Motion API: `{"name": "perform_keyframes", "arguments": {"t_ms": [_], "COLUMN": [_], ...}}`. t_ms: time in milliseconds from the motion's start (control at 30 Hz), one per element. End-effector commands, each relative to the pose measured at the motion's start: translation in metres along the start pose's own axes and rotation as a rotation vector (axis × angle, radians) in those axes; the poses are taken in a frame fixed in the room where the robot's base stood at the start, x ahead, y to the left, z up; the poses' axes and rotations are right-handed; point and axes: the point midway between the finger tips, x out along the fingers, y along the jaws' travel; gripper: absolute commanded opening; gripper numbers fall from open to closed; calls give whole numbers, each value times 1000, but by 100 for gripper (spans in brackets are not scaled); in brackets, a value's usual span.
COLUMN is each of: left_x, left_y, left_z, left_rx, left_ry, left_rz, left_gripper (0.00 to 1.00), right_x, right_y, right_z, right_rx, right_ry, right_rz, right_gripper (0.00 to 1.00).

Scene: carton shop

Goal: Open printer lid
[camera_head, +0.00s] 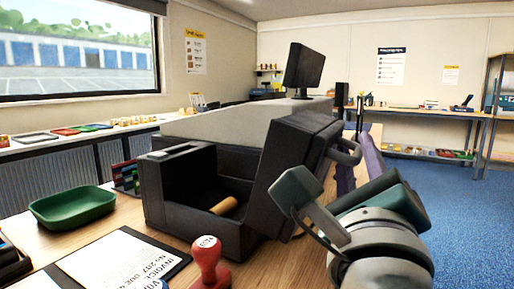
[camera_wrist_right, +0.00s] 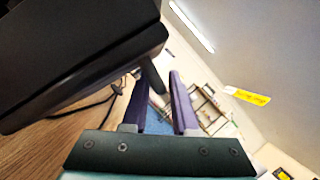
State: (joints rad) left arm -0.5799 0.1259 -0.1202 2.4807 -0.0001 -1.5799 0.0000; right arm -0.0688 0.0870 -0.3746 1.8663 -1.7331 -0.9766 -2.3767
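The black printer (camera_head: 165,195) stands on the wooden table, its interior exposed, with a tan roll (camera_head: 224,205) inside. Its dark lid (camera_head: 290,165) stands steeply tilted up at the right side of the body, with a loop handle (camera_head: 345,152) on its outer face. My right gripper (camera_head: 355,150) is at the handle, its two purple fingers apart. In the right wrist view the fingers (camera_wrist_right: 160,82) show a gap, with the dark handle (camera_wrist_right: 153,78) near their tips; whether they touch it I cannot tell. My left gripper is not in view.
A green tray (camera_head: 72,207) lies left of the printer. A clipboard with an invoice (camera_head: 120,262) and a red stamp (camera_head: 208,265) are in front of it. A monitor (camera_head: 303,68) stands behind. Blue floor is open at the right.

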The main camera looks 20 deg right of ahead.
Motion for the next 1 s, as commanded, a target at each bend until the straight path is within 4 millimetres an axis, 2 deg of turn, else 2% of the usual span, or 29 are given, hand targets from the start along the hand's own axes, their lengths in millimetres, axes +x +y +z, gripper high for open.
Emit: {"name": "perform_keyframes", "arguments": {"t_ms": [233, 400, 500, 1000], "left_x": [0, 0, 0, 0], "left_y": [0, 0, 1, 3], "left_z": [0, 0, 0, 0], "left_rx": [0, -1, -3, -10], "left_ry": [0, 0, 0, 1], "left_rz": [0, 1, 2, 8], "left_gripper": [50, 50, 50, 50], "right_x": [1, 1, 1, 1], "right_y": [0, 0, 0, 0], "right_z": [0, 0, 0, 0], "right_rx": [0, 0, 0, 1], "right_ry": [0, 0, 0, 0], "right_rz": [0, 0, 0, -2], "right_gripper": [27, 8, 0, 0]}}
